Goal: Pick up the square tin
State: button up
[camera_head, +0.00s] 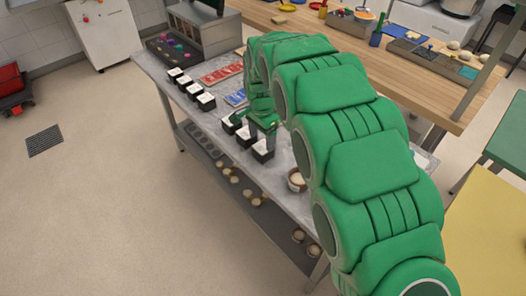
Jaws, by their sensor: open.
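Several square black tins with white tops stand in a row along the near edge of the grey table. One square tin (206,101) is at the end of the left group. More tins stand near my gripper, including a square tin (263,152) just below it and another square tin (244,139) beside that one. My gripper (262,136) is open and points down close above these tins. Whether a finger touches a tin cannot be told. My green arm hides part of the table behind the gripper.
A round bowl (297,180) stands on the table right of the tins. Red trays (221,73) and a blue tray (236,98) lie behind the row. A lower shelf (215,160) holds small round items. A wooden counter (330,35) stands behind. The floor at left is mostly clear.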

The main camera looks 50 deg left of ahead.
aim_at(263, 146)
jog(key=shift+d+f, duration=0.2)
jog(key=shift+f, duration=2.85)
jog(key=shift+w, duration=0.1)
jog(key=c, duration=0.9)
jog(key=shift+r, duration=0.15)
